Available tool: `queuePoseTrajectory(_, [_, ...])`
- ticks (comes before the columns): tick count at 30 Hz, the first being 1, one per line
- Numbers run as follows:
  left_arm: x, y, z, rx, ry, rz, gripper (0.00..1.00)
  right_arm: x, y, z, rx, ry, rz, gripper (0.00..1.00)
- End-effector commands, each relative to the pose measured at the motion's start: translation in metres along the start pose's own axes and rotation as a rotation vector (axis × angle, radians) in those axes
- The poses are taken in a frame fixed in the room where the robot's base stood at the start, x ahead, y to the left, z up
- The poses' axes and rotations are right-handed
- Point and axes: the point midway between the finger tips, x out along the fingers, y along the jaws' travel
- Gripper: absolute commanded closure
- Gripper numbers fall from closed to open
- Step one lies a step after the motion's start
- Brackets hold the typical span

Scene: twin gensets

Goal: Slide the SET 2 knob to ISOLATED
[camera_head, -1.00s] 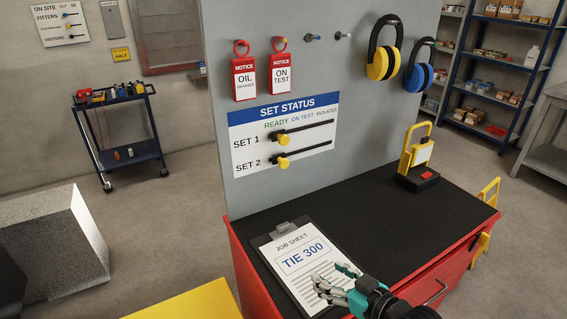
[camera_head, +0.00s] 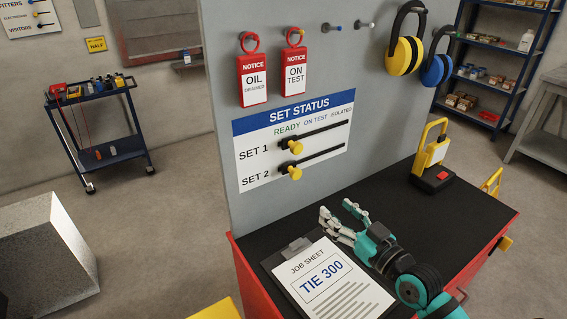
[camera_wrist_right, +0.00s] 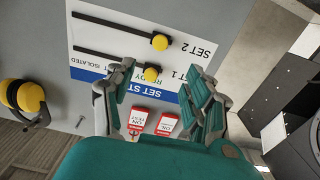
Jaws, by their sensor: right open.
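The SET STATUS board (camera_head: 243,165) hangs on the grey panel. The yellow SET 2 knob (camera_head: 295,172) sits at the left end of the lower black slot, under READY. The yellow SET 1 knob (camera_head: 294,147) sits at the same end of the upper slot. My right gripper (camera_head: 342,214) is open and empty above the bench, below and right of the board, apart from the knobs. In the right wrist view the board appears upside down, with the SET 2 knob (camera_wrist_right: 159,42) beyond the open fingers (camera_wrist_right: 160,84). My left gripper is out of view.
A clipboard with a job sheet (camera_head: 338,290) lies on the black bench top (camera_head: 385,205). A yellow padlock-like device (camera_head: 431,160) stands at the bench's right. Red notice tags (camera_head: 253,80) and ear defenders (camera_head: 405,55) hang above the board.

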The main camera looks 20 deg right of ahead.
Motion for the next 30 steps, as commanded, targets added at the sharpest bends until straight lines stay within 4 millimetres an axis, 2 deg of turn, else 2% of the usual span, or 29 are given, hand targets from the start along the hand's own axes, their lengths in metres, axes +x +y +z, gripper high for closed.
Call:
queuePoseTrajectory(5, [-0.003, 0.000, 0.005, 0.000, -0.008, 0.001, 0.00, 0.005, 0.000, -0.001, 0.001, 0.001, 0.001, 0.46])
queuePoseTrajectory(8, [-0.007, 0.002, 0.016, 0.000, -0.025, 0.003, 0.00, 0.017, 0.001, -0.003, 0.002, 0.003, 0.002, 0.46])
queuePoseTrajectory(12, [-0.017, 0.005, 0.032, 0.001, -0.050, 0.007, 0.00, 0.043, 0.000, -0.004, 0.003, 0.003, 0.001, 0.46])
queuePoseTrajectory(15, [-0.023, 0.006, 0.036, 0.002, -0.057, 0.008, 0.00, 0.065, 0.000, -0.005, 0.003, 0.004, 0.000, 0.46])
queuePoseTrajectory(20, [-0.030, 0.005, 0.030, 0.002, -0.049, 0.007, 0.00, 0.101, 0.000, -0.004, 0.003, 0.002, 0.001, 0.46])
queuePoseTrajectory(24, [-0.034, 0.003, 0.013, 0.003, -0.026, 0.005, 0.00, 0.130, 0.000, -0.003, 0.003, 0.001, 0.000, 0.46])
queuePoseTrajectory(30, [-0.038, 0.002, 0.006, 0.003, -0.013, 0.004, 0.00, 0.161, -0.001, -0.001, 0.002, 0.000, -0.001, 0.46])
